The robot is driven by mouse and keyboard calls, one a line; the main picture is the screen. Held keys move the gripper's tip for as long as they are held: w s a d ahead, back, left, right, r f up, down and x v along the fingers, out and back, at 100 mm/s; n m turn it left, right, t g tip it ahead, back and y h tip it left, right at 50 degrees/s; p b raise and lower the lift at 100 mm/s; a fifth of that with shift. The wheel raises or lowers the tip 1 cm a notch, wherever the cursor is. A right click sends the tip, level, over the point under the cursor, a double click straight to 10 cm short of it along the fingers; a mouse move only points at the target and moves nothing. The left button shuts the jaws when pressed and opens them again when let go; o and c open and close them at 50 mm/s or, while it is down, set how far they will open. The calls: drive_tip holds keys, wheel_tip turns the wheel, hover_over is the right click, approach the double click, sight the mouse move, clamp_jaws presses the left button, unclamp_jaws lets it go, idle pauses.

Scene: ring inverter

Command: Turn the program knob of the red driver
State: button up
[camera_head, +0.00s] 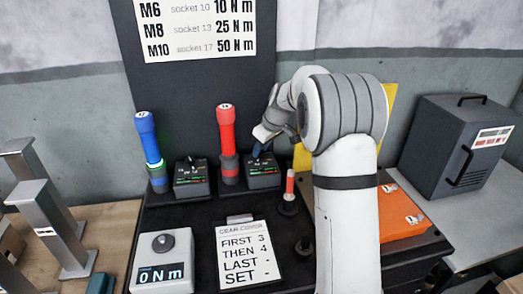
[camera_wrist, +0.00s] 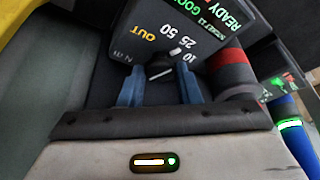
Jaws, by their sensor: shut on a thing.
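The red driver (camera_head: 227,145) stands upright in its holder on the dark bench. Its black control box (camera_head: 264,181) is just to its right, with small green lights on the front. My gripper (camera_head: 261,152) reaches down onto the top of this box from the right. In the wrist view, the black program knob (camera_wrist: 160,68) sits between the two blue-grey fingers of my gripper (camera_wrist: 160,86), which are shut on it. A light pointer mark on the knob faces the printed 10 and 25 side. The knob is hidden by my fingers in the head view.
The blue driver (camera_head: 150,140) with a glowing green ring and its box (camera_head: 191,178) stand to the left. A torque meter (camera_head: 160,262) reading 0 Nm and a gear-cover card (camera_head: 248,258) are in front. A small red-topped tool (camera_head: 290,188) stands near my arm.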

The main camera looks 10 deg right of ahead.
idle(0.4)
drive_tip(key=o, duration=1)
drive_tip(key=shift+c, duration=0.2)
drive_tip(key=v, duration=0.7)
drive_tip(key=shift+r, duration=0.35)
drive_tip(key=shift+s+d, duration=0.1)
